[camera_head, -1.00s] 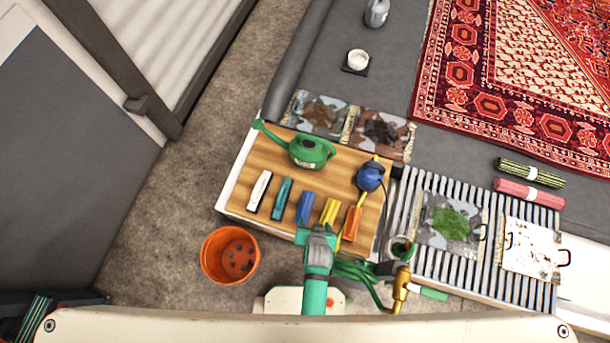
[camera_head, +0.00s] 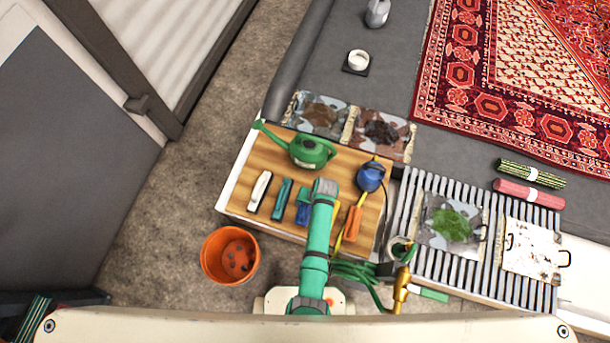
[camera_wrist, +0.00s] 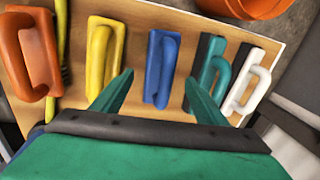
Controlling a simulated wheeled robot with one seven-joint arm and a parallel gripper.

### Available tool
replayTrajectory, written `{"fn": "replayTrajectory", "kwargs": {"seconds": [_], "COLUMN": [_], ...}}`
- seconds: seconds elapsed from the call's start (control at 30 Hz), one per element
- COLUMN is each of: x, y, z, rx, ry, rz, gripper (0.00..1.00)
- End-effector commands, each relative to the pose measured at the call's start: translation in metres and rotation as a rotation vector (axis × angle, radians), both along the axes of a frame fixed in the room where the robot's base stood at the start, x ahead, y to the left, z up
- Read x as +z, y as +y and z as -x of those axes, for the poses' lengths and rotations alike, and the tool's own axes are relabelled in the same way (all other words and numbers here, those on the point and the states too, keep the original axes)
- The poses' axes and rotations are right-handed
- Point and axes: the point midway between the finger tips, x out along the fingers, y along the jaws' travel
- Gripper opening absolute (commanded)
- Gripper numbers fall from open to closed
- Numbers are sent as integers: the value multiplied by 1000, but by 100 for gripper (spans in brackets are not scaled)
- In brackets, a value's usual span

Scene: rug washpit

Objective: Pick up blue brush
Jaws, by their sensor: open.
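The blue brush (camera_wrist: 161,68) lies on the wooden board, between the yellow brush (camera_wrist: 103,55) and the teal brush (camera_wrist: 207,75) in the wrist view. In the head view, a small part of the blue brush (camera_head: 302,213) shows beside my arm, which covers the rest. My gripper (camera_wrist: 158,92) is open and empty. In the wrist view its two green fingers point toward the board, one to each side of the blue brush. The gap between fingers and brush is hard to judge.
A white brush (camera_head: 259,190), an orange brush (camera_head: 352,223), a green watering can (camera_head: 308,152) and a blue round device (camera_head: 370,177) share the wooden board (camera_head: 235,205). An orange pot (camera_head: 230,255) stands on the floor. A slatted rack (camera_head: 405,215) is at right.

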Motion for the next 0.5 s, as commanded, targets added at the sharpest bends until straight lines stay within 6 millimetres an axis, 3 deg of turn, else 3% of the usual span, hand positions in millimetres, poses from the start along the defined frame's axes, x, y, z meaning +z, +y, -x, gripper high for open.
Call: {"fn": "replayTrajectory", "kwargs": {"seconds": [0.27,0.5], "x": [-19,-47], "y": [4,8], "z": [-2,-6], "rx": [1,3], "ry": [-1,-1], "rz": [0,0], "gripper": [67,67]}}
